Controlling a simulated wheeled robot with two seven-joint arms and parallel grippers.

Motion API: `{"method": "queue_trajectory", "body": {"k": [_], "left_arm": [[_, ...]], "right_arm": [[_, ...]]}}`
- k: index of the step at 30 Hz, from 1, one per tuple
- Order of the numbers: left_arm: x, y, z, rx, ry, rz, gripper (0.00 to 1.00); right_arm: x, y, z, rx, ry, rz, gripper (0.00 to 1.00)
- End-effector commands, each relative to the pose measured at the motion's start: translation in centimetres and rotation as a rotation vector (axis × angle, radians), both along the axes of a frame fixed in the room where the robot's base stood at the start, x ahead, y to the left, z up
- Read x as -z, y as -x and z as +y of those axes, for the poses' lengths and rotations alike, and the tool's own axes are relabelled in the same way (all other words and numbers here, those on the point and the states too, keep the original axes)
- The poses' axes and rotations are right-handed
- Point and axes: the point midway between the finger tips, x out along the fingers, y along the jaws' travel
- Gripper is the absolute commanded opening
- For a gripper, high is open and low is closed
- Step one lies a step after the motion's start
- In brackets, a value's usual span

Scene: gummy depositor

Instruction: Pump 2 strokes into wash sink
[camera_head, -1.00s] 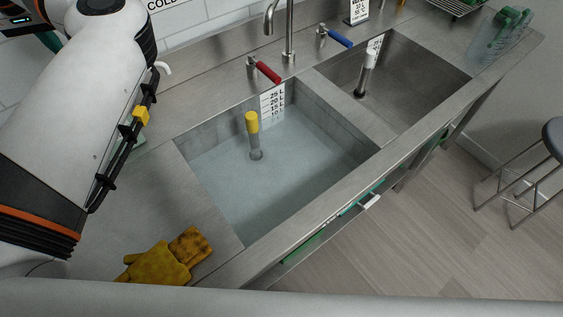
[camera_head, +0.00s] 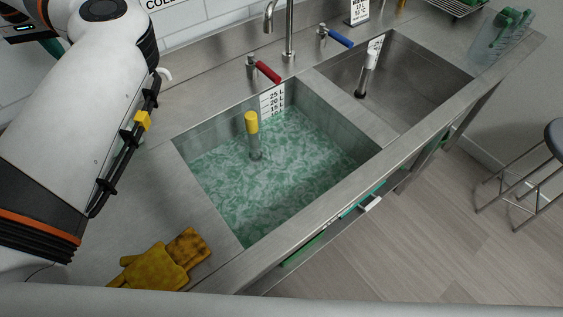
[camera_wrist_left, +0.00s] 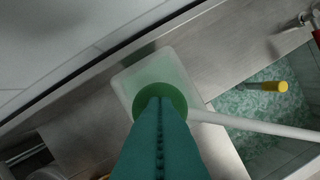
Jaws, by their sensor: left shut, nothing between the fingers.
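The wash sink (camera_head: 200,140) is the nearer left basin. It holds water with a green, mottled surface, and a yellow-topped standpipe (camera_head: 252,124) stands in it. In the left wrist view the pump bottle (camera_wrist_left: 183,72) is pale and translucent, with a green round collar (camera_wrist_left: 176,92) and a long white spout (camera_wrist_left: 255,124) reaching right over the sink. The spout's curved tip (camera_head: 164,71) shows beside my arm in the head view. My left gripper (camera_wrist_left: 160,95), teal, is shut and empty, its tips over the pump's top, hiding it. I cannot tell whether they touch. My right gripper is out of view.
A second basin (camera_head: 425,65) on the right has a white-topped standpipe. Red (camera_head: 267,72) and blue (camera_head: 340,38) tap levers stand behind the basins. Yellow gloves (camera_head: 160,262) lie on the near-left counter. A stool (camera_head: 553,140) stands at the right.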

Motion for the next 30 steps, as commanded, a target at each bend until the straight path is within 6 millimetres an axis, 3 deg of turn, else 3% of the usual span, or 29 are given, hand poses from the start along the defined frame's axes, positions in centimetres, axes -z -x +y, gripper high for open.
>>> {"method": "queue_trajectory", "body": {"k": [17, 30], "left_arm": [[-3.3, 0.0, 0.0, 0.0, 0.002, 0.002, 0.0], [-3.5, 0.0, 0.0, 0.0, 0.001, 0.001, 0.0]], "right_arm": [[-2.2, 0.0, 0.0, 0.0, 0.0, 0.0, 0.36], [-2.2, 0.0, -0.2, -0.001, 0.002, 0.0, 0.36]]}}
